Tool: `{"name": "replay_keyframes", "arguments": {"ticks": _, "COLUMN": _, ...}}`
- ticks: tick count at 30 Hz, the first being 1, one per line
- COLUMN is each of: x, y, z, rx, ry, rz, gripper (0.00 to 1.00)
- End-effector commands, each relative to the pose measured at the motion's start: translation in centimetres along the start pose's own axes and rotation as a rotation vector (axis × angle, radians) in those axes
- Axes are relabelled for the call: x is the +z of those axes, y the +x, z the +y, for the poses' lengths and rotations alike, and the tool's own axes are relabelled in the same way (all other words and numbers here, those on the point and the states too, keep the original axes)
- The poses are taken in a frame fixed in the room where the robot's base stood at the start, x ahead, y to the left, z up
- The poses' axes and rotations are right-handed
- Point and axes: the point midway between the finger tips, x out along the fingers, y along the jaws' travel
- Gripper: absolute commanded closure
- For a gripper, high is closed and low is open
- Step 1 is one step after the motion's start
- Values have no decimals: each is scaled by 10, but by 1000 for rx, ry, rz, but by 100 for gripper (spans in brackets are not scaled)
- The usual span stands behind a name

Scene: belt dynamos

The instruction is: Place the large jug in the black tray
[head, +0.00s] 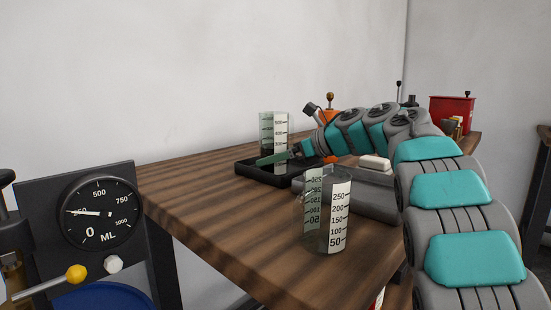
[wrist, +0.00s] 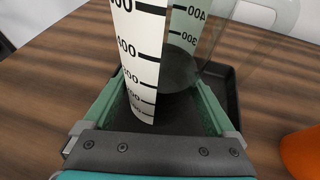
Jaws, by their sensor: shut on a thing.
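The large jug (head: 273,128) is clear with a white scale strip, and it stands upright at the black tray (head: 243,168) in the head view. My gripper (head: 274,158) is shut on the jug's lower part, with a green finger across its front. In the wrist view the large jug (wrist: 140,55) is between the two fingers of my gripper (wrist: 160,80). The tray's dark rim (wrist: 234,100) shows to the right of it. The jug's base is partly hidden, so I cannot tell whether it touches the tray floor.
A smaller measuring jug (head: 327,215) stands nearer on the wooden table (head: 220,220), by a grey scale-like block (head: 375,200) with a white piece (head: 375,162). An orange object (head: 330,118) is behind my arm. A dial gauge (head: 100,212) stands at left; the table's left front is clear.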

Motion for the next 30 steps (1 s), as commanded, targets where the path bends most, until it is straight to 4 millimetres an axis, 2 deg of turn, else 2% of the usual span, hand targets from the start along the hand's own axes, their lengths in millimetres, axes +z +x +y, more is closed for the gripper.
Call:
{"name": "replay_keyframes", "arguments": {"ticks": 1, "x": -2, "y": 0, "z": 0, "rx": -1, "ry": -1, "rz": 0, "gripper": 8}}
{"name": "replay_keyframes", "arguments": {"ticks": 3, "x": -1, "y": 0, "z": 0, "rx": -1, "ry": 0, "rz": 0, "gripper": 0}}
{"name": "replay_keyframes", "arguments": {"ticks": 14, "x": 3, "y": -3, "z": 0, "rx": -1, "ry": 0, "rz": -1, "gripper": 0}}
{"name": "replay_keyframes", "arguments": {"ticks": 17, "x": 0, "y": -17, "z": -1, "rx": -2, "ry": 1, "rz": 0, "gripper": 0}}
{"name": "replay_keyframes", "arguments": {"ticks": 24, "x": -1, "y": -66, "z": -1, "rx": -2, "ry": 3, "rz": 0, "gripper": 0}}
{"name": "replay_keyframes", "arguments": {"ticks": 30, "x": 0, "y": -101, "z": -1, "rx": -2, "ry": 0, "rz": 0, "gripper": 0}}
